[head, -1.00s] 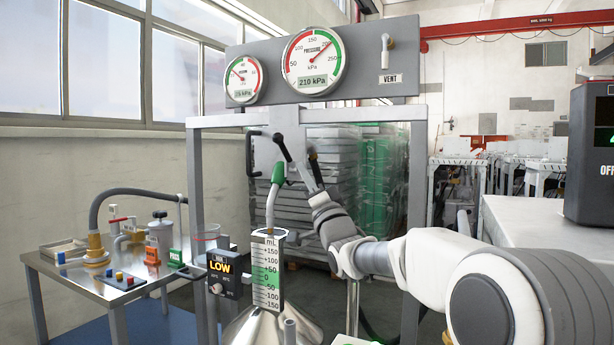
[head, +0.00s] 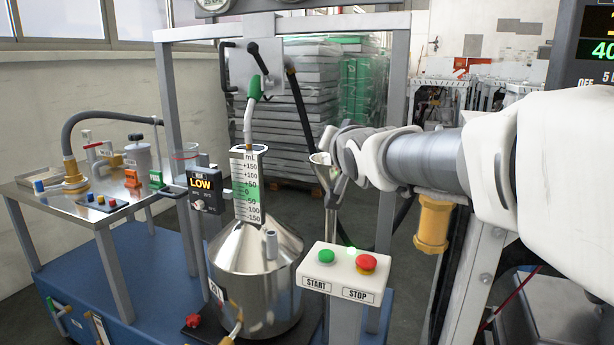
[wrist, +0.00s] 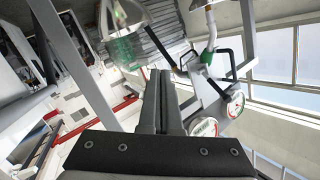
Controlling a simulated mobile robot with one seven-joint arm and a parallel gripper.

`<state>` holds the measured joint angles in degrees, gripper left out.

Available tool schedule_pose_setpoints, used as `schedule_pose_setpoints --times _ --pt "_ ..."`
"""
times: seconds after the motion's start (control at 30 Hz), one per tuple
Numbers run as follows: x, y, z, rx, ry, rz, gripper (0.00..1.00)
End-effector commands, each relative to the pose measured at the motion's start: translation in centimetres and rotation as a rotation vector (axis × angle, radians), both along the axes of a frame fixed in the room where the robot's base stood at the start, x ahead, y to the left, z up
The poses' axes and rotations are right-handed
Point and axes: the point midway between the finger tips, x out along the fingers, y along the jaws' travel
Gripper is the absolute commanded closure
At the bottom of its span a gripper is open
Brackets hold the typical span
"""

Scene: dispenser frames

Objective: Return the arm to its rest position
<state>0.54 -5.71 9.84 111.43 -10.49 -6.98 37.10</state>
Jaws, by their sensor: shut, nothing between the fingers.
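My gripper (wrist: 158,78) shows in the wrist view as two dark grey fingers lying together, shut with nothing between them. They point away from the camera into open space. In the head view my arm reaches in from the right, and its far end is in front of the dispenser frame (head: 170,150). The fingers are hard to make out there. A green-handled nozzle (head: 254,88) hangs on the frame above a steel measuring vessel (head: 252,260). The nozzle also shows in the wrist view (wrist: 207,57), apart from my fingers.
The START/STOP box (head: 342,272) stands below my arm. A scale neck (head: 246,185) rises from the vessel, beside a control box reading LOW (head: 203,189). A side table (head: 75,205) with fittings stands at left. Stacked pallets (head: 318,100) are behind. A display unit (head: 590,50) is at upper right.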

Motion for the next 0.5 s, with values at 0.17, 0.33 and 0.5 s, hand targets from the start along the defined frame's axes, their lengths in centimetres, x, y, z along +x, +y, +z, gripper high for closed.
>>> schedule_pose_setpoints --times 0.17,0.33,0.5 --pt "-8.1 -4.5 -5.2 -0.190 0.235 -0.065 1.00" --pt "-16.8 -7.8 -11.0 -0.328 0.478 -0.060 1.00" --pt "-25.1 -9.5 -16.3 -0.412 0.692 0.003 1.00"
